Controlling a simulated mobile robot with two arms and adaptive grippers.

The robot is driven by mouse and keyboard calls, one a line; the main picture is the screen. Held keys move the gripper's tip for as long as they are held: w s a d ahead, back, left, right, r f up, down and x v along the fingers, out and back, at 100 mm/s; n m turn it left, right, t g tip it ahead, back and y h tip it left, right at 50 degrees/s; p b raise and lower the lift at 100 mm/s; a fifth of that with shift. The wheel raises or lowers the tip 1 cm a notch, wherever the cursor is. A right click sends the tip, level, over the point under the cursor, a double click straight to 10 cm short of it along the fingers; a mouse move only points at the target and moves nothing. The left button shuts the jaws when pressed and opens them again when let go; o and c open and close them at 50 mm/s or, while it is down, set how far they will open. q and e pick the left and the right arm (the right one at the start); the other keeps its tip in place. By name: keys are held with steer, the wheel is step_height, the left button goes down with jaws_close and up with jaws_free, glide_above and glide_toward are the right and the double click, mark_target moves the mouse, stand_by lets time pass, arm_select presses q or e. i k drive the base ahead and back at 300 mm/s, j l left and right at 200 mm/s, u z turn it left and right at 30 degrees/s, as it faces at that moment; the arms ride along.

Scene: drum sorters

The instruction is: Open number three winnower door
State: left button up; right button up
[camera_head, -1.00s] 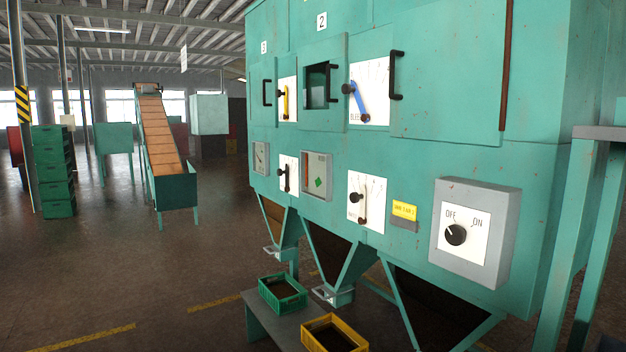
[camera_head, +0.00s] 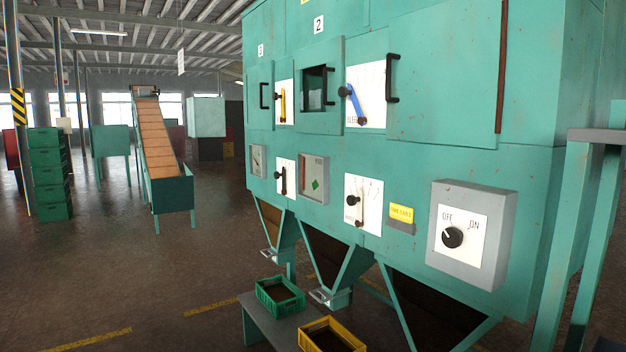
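The green winnower machine (camera_head: 440,165) fills the right half of the head view. A small plate marked 3 (camera_head: 261,50) sits at its far left end. Below that plate is a green door (camera_head: 257,95) with a black handle (camera_head: 264,96); it looks closed. A plate marked 2 (camera_head: 318,25) sits above a middle door (camera_head: 336,85) with a dark window and a black handle. A larger door (camera_head: 445,75) on the right has its own black handle (camera_head: 392,78). Neither of my grippers shows in this view.
A yellow lever (camera_head: 283,104), a blue lever (camera_head: 355,104) and an OFF/ON switch box (camera_head: 470,262) are on the machine. A green crate (camera_head: 281,297) and a yellow crate (camera_head: 331,336) stand on a low bench below. The floor at left is open before the conveyor (camera_head: 172,190).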

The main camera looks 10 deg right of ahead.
mark_target(256, 97)
steer(key=i+j+u, duration=0.2)
steer(key=i, duration=0.2)
steer(key=i+j+u, duration=0.2)
steer(key=i, duration=0.25)
steer(key=i+j+u, duration=0.15)
steer(key=i, duration=1.75)
